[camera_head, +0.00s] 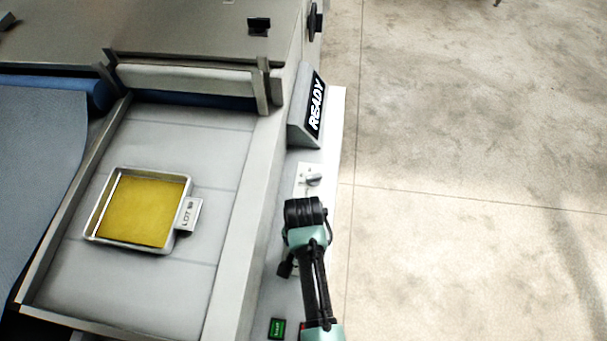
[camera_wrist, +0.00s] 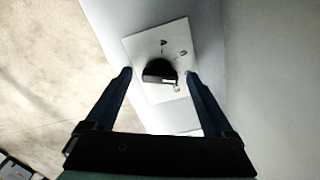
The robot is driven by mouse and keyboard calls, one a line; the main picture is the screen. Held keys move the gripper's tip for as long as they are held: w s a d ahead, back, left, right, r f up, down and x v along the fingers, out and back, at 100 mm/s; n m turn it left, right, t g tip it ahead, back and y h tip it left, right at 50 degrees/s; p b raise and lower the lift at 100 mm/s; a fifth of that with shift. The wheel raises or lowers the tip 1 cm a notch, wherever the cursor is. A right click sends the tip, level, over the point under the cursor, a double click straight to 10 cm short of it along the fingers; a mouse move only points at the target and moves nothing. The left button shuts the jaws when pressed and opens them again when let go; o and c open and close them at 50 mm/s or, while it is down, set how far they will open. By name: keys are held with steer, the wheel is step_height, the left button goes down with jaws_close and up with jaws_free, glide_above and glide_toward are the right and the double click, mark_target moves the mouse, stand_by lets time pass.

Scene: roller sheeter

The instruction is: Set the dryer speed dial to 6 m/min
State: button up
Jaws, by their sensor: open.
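A dial with a grey knob (camera_head: 313,179) sits on a white plate on the machine's right side panel, just beyond my arm's end in the head view. In the wrist view the dark knob (camera_wrist: 160,71) stands on its white plate (camera_wrist: 142,47), with a few small marks around it that are too small to read surely. My gripper (camera_wrist: 158,72) is open, with one finger on each side of the knob. The fingertips look apart from the knob; their height above the plate is hard to tell. In the head view my arm hides the gripper's fingers.
A READY display (camera_head: 315,104) stands just beyond the dial. A metal tray (camera_head: 94,218) of yellow material with a LOT tag lies on the machine bed to the left. A green button (camera_head: 277,328) is near the front. Open floor (camera_head: 470,140) lies to the right.

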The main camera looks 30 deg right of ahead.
steer(key=shift+c, duration=0.3)
steer(key=c, duration=1.3)
steer(key=shift+r+n, duration=0.1)
steer(key=shift+n, duration=0.4)
steer(key=n+p, duration=0.2)
steer(key=n, duration=0.1)
steer(key=shift+n, duration=0.3)
steer(key=shift+n+p, duration=0.45)
steer(key=shift+n, duration=1.55)
steer(key=o, duration=1.4)
steer(key=shift+c, duration=0.2)
